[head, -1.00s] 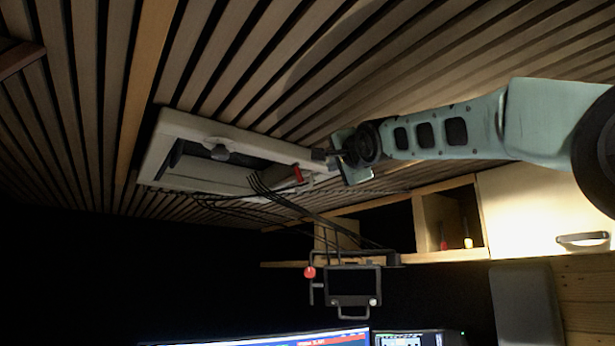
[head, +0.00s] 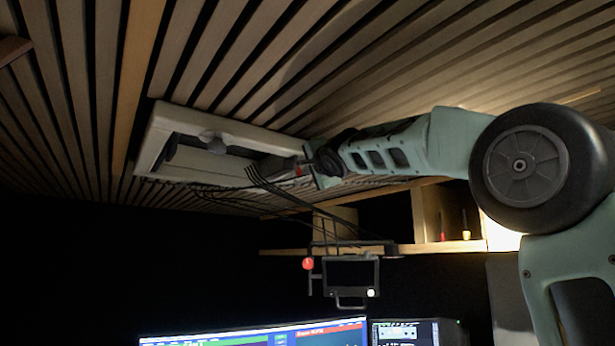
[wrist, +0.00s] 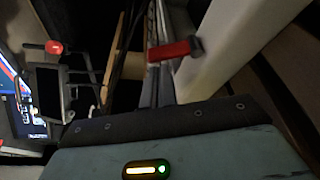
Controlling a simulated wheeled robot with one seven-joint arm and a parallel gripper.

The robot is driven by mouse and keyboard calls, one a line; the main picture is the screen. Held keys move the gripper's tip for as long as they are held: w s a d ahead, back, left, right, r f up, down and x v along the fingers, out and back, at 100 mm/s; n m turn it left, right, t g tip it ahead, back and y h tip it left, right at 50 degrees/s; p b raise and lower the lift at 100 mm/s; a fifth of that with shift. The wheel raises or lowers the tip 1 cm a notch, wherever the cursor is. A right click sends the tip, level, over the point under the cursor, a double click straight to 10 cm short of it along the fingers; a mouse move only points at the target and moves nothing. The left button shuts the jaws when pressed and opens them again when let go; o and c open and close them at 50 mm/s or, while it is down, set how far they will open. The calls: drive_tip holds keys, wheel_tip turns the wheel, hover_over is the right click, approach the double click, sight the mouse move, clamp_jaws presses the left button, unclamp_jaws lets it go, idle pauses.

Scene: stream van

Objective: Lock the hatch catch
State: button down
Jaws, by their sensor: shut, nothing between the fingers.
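The roof hatch (head: 178,120) is a pale frame set in the slatted ceiling, with a dark opening and a grey knob. The catch is a red lever (wrist: 172,50) on a dark pivot at the frame's edge in the wrist view. In the head view only a small bit of the red lever (head: 298,171) shows, beside my gripper. My gripper (head: 308,162) is at the right end of the frame, shut and empty. Its fingertips are hard to make out, and I cannot tell whether they touch the lever.
Black cables (head: 285,195) hang close below the hatch. A small monitor on a bracket (head: 350,272) with a red knob hangs below. A wooden shelf (head: 430,248) is at the right, and lit screens (head: 260,333) are at the bottom.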

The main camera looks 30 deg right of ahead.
drive_tip(key=shift+a+f, duration=0.15)
drive_tip(key=shift+a, duration=0.3)
drive_tip(key=shift+s, duration=0.1)
